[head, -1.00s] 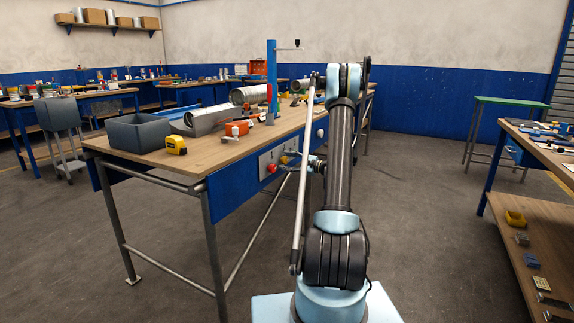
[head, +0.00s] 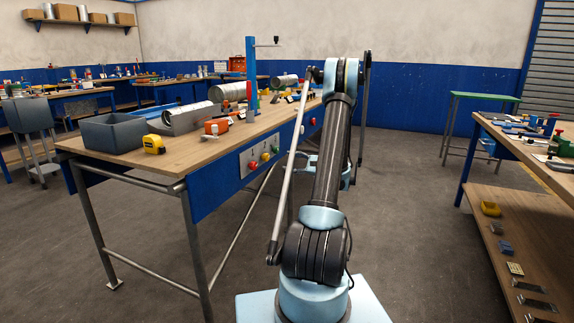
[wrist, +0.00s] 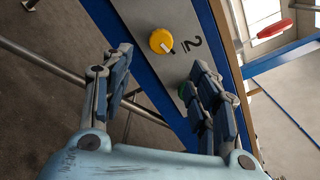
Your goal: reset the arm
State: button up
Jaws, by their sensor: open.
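My arm (head: 330,160) stands raised in front of the bench in the head view, folded at its top joint. Its end is mostly hidden behind the upper link there. In the wrist view my gripper (wrist: 161,62) has its two blue-grey fingers spread apart, with nothing held between them. Beyond the fingers is the bench's grey control panel (wrist: 178,62) with a round yellow button (wrist: 162,41). The head view shows the same panel with red (head: 253,165), yellow and green buttons, clear of the arm.
The wooden bench (head: 185,163) at left holds a grey bin (head: 112,133), yellow tape measure (head: 153,144), orange tool (head: 217,126), metal ducts (head: 230,92) and a blue post (head: 251,75). Another workbench (head: 530,140) stands at right. Open floor (head: 410,215) lies between them.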

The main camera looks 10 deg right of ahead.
jog(key=s+a+r+n+g+h, duration=0.3)
jog(key=s+a+r+n, duration=0.1)
jog(key=s+a, duration=0.5)
jog(key=s+a+r+n+g+h, duration=0.35)
jog(key=s+a, duration=0.25)
jog(key=s, duration=0.5)
jog(key=s+d+f+n+h, duration=0.1)
jog(key=s+f+n+h, duration=0.1)
jog(key=s, duration=0.8)
jog(key=s+d+f+n+g+h, duration=0.1)
jog(key=s+d+f+n+h, duration=0.1)
jog(key=s, duration=0.8)
jog(key=s+d+f+n+g+h, duration=0.1)
jog(key=s+f+n+h, duration=0.3)
jog(key=s, duration=0.5)
jog(key=shift+s+d+f, duration=0.2)
jog(key=shift+s+d, duration=0.2)
jog(key=shift+d, duration=0.05)
